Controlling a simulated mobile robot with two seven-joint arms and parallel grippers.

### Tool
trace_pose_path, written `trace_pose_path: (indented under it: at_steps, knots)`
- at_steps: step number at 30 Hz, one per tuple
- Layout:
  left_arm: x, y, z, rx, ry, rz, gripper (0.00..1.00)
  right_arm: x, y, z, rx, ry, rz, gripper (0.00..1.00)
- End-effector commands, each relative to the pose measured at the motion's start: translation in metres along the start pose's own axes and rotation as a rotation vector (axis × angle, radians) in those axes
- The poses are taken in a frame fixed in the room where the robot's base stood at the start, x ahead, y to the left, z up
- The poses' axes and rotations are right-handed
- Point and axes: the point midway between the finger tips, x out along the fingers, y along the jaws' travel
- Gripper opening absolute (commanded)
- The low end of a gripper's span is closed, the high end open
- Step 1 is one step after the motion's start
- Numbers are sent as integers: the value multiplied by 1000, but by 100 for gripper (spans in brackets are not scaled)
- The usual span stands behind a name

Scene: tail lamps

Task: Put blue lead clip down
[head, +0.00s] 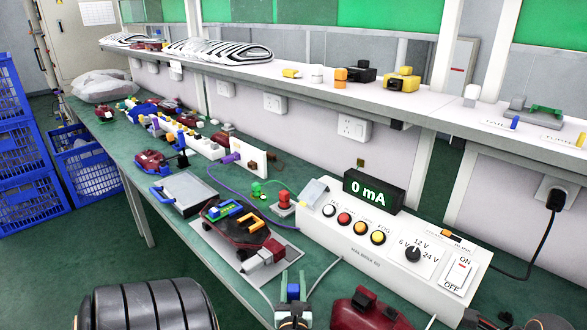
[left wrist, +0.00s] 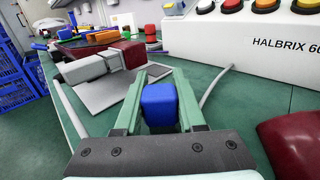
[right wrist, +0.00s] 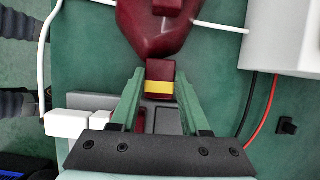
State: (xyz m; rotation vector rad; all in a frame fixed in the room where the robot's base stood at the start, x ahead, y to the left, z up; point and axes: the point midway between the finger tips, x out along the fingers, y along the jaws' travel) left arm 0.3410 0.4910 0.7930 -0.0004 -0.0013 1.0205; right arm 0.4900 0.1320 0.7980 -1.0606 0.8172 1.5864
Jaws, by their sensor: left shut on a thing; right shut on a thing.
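My left gripper (head: 293,278) is shut on the blue lead clip (left wrist: 160,106), whose blue block stands between the fingers in the left wrist view. It also shows in the head view (head: 293,291). The gripper is over the green bench near its front edge, in front of the white test box (head: 330,233). I cannot tell whether the clip touches the bench. My right gripper (right wrist: 160,80) is shut on the yellow-banded end (right wrist: 160,86) of a dark red lamp (right wrist: 155,30). That lamp also shows at the bottom of the head view (head: 365,312).
A grey plate (head: 250,255) bears a dark red lamp (head: 236,226) with blue, green and orange clips. A display (head: 374,190) reading 0 mA stands on the test box. A red clip (head: 283,199) and green clip (head: 257,189) are behind the plate. White leads run nearby.

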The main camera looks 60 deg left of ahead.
Motion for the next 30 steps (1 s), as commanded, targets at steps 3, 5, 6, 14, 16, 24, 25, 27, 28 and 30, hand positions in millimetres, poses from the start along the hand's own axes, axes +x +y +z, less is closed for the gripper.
trace_pose_path:
  at_steps: [3,5,6,14,16,24,25,27,28,30]
  knots:
    - [0,0,-1,0,0,0,49,0,0,1,0,-3,0,0]
    - [0,0,-1,0,0,0,56,0,0,1,0,-3,0,0]
    - [0,0,-1,0,0,0,60,0,0,1,0,-3,0,0]
    - [0,0,0,0,0,0,69,0,0,1,0,-3,0,0]
    - [0,0,0,0,0,0,69,0,0,1,0,-3,0,0]
    - [-32,1,1,0,6,1,69,0,0,1,0,-3,-1,0]
    - [-39,0,1,-1,7,1,69,0,0,1,0,-3,-1,0]
    - [-55,1,1,-1,7,1,69,0,0,1,0,-3,-1,0]
    - [-62,0,1,-1,6,1,69,0,0,1,0,-3,-1,0]
    - [-77,1,1,-2,6,2,69,0,0,1,0,-3,-1,0]
